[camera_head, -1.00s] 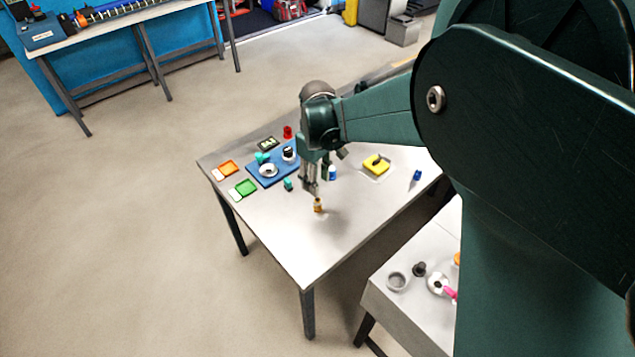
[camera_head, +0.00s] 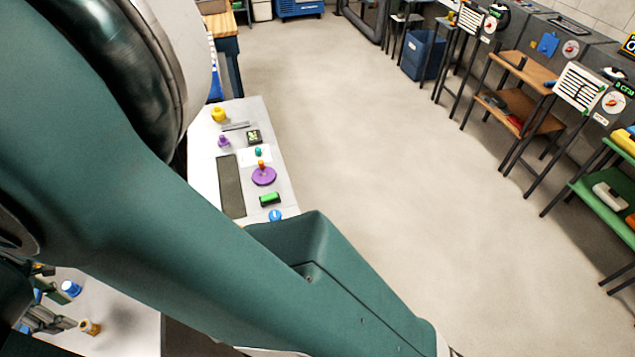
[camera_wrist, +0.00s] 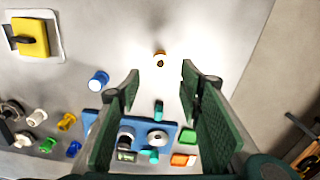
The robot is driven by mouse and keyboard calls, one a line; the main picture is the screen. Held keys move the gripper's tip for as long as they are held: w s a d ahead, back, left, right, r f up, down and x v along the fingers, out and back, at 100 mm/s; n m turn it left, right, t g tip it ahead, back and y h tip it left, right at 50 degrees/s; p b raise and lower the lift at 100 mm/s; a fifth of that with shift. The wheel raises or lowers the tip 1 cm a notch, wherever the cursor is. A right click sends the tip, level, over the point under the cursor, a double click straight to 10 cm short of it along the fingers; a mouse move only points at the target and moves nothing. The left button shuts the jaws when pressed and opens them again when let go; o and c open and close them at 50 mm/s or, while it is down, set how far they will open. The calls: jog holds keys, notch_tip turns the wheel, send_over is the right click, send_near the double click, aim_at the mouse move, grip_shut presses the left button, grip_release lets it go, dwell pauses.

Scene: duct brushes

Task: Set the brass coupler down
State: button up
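The brass coupler (camera_wrist: 160,58) stands on the grey table (camera_wrist: 215,30) in the wrist view, beyond my fingertips and near the line between them. It also shows at the lower left of the head view (camera_head: 90,327), on the pale tabletop. My gripper (camera_wrist: 160,82) is open and empty, with one green finger on each side and a wide gap between them. The coupler looks clear of both fingers. In the head view, part of my gripper (camera_head: 47,320) shows just left of the coupler; my arm fills much of that view.
In the wrist view, a blue-and-white cylinder (camera_wrist: 98,80) stands left of my fingers. A blue board (camera_wrist: 172,128) with parts lies below, near green (camera_wrist: 188,137) and orange (camera_wrist: 180,160) tiles. A yellow block (camera_wrist: 32,37) is upper left. The tabletop around the coupler is clear.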

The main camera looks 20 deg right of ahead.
jog(key=w+d+r+m+t+y, duration=0.1)
jog(key=w+d+r+m, duration=0.1)
jog(key=w+d+r, duration=0.55)
jog(key=w+d+r+m, duration=0.2)
jog(key=w+d+r, duration=0.2)
jog(key=d, duration=0.7)
jog(key=w+d+r+m+t, duration=0.1)
jog(key=w+d+r+m, duration=0.2)
jog(key=d, duration=0.7)
jog(key=d+r+m+t, duration=0.15)
jog(key=d+r, duration=0.25)
jog(key=d, duration=0.5)
jog(key=s+d+r+m+t, duration=0.1)
jog(key=s+d+r+m, duration=0.15)
jog(key=d, duration=0.75)
jog(key=s+d+r+m, duration=0.1)
jog(key=d+m, duration=0.2)
jog(key=d, duration=0.7)
jog(key=s+d+f+m+t, duration=0.1)
jog(key=s+d+m, duration=0.2)
jog(key=d, duration=0.5)
jog(key=s+d+f+m+t+h, duration=0.1)
jog(key=s+d+m, duration=0.1)
jog(key=s+d, duration=0.4)
jog(key=shift+s+d+m+t, duration=0.15)
jog(key=shift+d+m+t, duration=0.25)
jog(key=shift+d, duration=0.8)
